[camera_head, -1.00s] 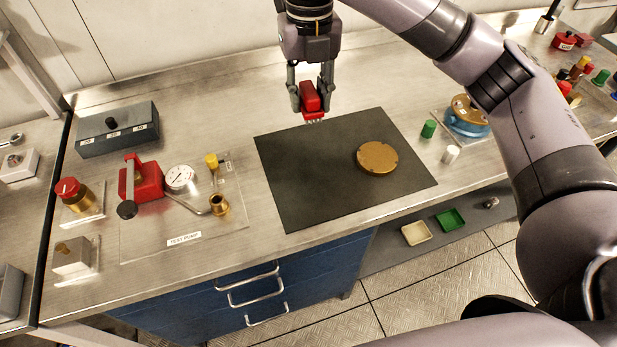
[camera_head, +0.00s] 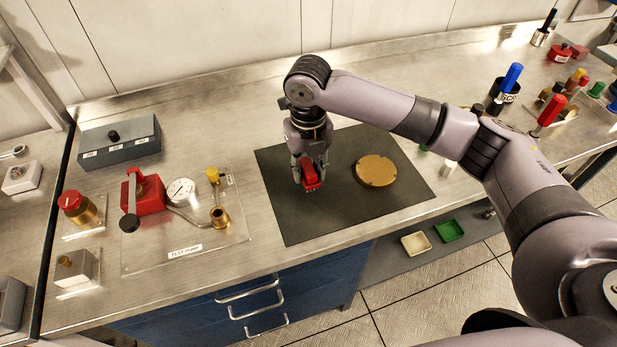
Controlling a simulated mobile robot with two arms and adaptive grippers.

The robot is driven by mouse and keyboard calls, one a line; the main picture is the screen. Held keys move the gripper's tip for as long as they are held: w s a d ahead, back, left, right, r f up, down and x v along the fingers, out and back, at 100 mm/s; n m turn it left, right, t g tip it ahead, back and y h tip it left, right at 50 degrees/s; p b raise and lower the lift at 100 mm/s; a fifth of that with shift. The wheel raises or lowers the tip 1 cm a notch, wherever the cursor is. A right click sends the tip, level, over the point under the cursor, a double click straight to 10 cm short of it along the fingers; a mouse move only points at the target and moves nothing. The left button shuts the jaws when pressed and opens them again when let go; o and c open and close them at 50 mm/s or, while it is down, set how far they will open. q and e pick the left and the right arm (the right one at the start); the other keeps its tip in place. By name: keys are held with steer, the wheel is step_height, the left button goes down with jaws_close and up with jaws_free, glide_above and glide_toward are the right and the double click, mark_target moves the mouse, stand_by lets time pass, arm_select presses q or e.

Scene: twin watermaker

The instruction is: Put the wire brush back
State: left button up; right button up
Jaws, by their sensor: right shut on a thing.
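My right gripper (camera_head: 309,172) is shut on a red-backed brush (camera_head: 311,179), with pale bristles just visible beneath it. The gripper points down over the left part of the dark mat (camera_head: 290,222). I cannot tell whether the bristles touch the mat. A round brass-coloured disc (camera_head: 376,170) lies on the mat to the right of the brush, apart from it. My left gripper is not in view.
A test pump board (camera_head: 150,258) with a red pump (camera_head: 146,192) and a gauge (camera_head: 181,191) lies to the left. A grey box (camera_head: 119,142) stands behind it. Blue-handled (camera_head: 511,76) and red-handled (camera_head: 550,110) tools stand at the right. My arm hides part of the right bench.

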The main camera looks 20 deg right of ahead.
mark_target(308, 166)
steer(key=shift+f, duration=1.85)
steer(key=shift+f, duration=0.1)
steer(key=o, duration=1.1)
step_height(308, 166, up, 11)
steer(key=shift+r+b, duration=0.15)
steer(key=shift+b, duration=0.7)
steer(key=shift+r, duration=0.5)
